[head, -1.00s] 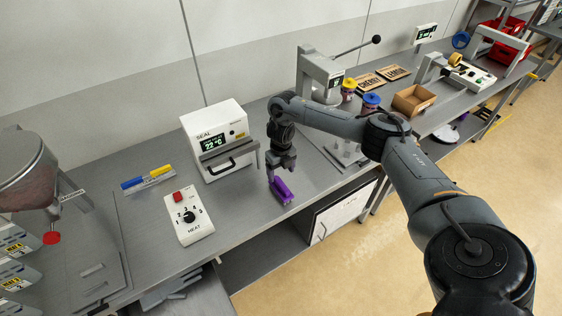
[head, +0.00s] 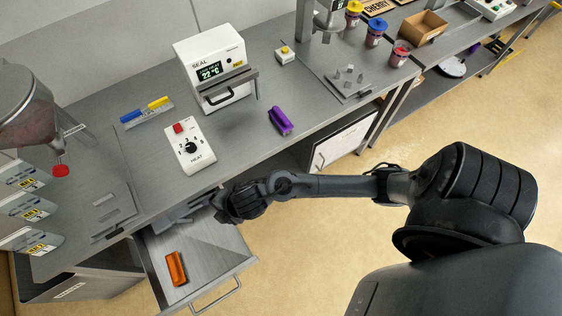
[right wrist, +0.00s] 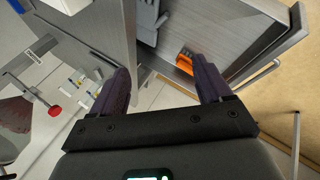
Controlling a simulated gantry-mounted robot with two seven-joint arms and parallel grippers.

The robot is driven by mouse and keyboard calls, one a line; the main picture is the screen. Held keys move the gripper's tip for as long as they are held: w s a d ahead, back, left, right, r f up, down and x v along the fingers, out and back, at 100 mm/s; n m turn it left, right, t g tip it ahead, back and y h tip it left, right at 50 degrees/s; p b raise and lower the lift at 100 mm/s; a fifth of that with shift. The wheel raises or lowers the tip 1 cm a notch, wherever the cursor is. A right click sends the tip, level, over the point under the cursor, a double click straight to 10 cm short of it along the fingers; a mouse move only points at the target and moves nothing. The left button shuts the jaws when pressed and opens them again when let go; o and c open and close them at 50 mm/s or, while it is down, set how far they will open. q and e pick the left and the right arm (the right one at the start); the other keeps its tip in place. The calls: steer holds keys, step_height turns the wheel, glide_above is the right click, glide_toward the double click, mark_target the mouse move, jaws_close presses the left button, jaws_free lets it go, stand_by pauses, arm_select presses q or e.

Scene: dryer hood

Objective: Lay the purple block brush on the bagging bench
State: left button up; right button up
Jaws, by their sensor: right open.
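The purple block brush (head: 280,120) lies on the grey metal bench (head: 245,145), near its front edge and right of the sealer, in the head view. Nothing holds it. My right gripper (head: 219,206) is away from the brush, lower left of it, over the back of an open drawer below the bench front. In the right wrist view its two dark fingers (right wrist: 163,85) are spread with nothing between them. The purple brush is not seen in that view. My left gripper is not in view.
An orange block (head: 176,268) lies in the open drawer (head: 215,245); it also shows in the right wrist view (right wrist: 186,63). A white heat control box (head: 190,146) and the white sealer (head: 213,70) stand on the bench. Bare bench surrounds the purple brush.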

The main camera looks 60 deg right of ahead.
steer(key=s+d+r+m+g+h, duration=0.1)
steer(key=s+d+r+m, duration=0.1)
steer(key=s+d+m, duration=0.2)
steer(key=s+d+r+m+g+h, duration=0.1)
steer(key=s+d+m, duration=0.4)
steer(key=s+m, duration=0.6)
steer(key=shift+s+r+m+g, duration=0.3)
steer(key=shift+s+r+g, duration=0.1)
steer(key=shift+r+g, duration=0.15)
